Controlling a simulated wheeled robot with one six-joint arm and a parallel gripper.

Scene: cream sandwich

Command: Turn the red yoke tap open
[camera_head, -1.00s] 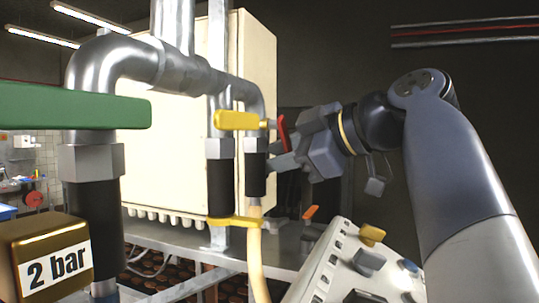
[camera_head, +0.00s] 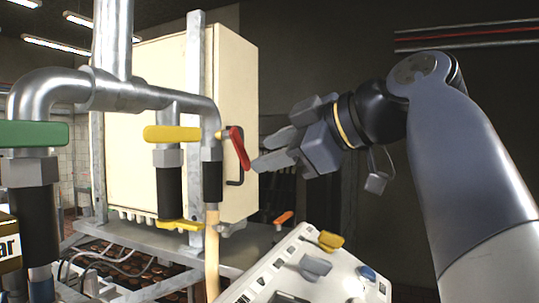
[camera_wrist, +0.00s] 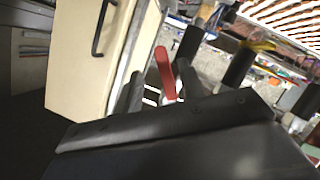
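The red yoke tap (camera_head: 238,147) is a red handle on the thin right-hand pipe, above a black sleeve and a cream hose. It slants down to the right, in front of the cream cabinet. My gripper (camera_head: 258,151) is just right of it, its fingers pointing left toward it. In the wrist view the red handle (camera_wrist: 165,72) shows upright between my two dark, spread fingers. My gripper is open.
A yellow lever (camera_head: 172,134) sits on the pipe just left of the red tap. A green lever (camera_head: 34,134) is at far left. The cream cabinet (camera_head: 150,130) stands behind the pipes. A white panel with coloured knobs (camera_head: 300,268) is below my gripper.

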